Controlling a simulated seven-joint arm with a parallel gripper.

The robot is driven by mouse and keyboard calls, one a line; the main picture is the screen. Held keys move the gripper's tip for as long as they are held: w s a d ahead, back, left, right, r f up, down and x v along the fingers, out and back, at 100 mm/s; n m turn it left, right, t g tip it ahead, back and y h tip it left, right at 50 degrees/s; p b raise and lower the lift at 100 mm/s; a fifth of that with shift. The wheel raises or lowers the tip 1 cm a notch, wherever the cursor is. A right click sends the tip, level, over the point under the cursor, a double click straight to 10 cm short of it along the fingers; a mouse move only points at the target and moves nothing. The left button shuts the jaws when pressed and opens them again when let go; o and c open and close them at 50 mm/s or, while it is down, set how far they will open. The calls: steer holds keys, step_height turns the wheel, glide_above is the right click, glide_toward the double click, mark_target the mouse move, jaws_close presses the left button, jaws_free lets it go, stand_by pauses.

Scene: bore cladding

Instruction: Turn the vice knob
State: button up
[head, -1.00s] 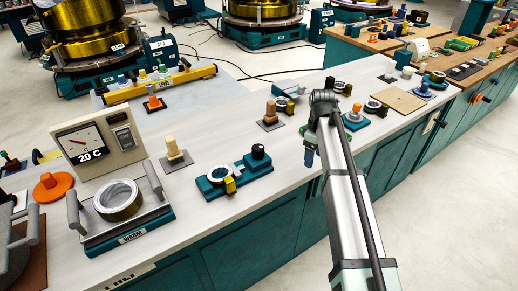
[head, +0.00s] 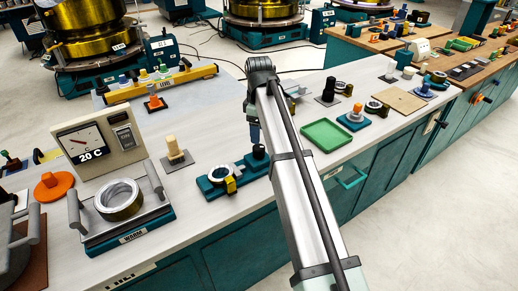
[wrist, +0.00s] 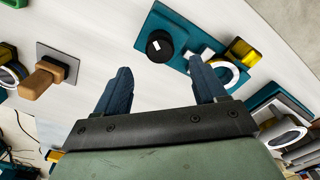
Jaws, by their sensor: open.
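The vice is a teal base (head: 215,188) on the white bench, holding a metal ring (head: 219,173) beside a yellow block (head: 230,184). Its black knob (head: 259,152) stands at the right end of the base. In the wrist view the round black knob (wrist: 160,45) has a small white mark on top, and the teal base (wrist: 201,43) runs to the yellow block (wrist: 243,53). My gripper (head: 254,135) is above and close to the knob. In the wrist view my gripper (wrist: 162,84) is open and empty, with the knob ahead of its blue fingers, apart from them.
A warmer (head: 130,229) with a ring on it stands to the left. A tan-handled stamp (head: 171,148) stands on a plate behind the vice. A green tray (head: 328,135) and an orange-topped teal piece (head: 356,116) lie to the right. The bench's front edge is close to the vice.

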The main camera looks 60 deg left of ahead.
mark_target(259, 147)
step_height(259, 147, down, 9)
steer(key=shift+r, duration=0.2)
steer(key=shift+c, duration=0.2)
steer(key=c, duration=1)
steer(key=shift+m, duration=0.3)
steer(key=m, duration=0.4)
steer(key=shift+m, duration=0.4)
steer(key=m, duration=0.5)
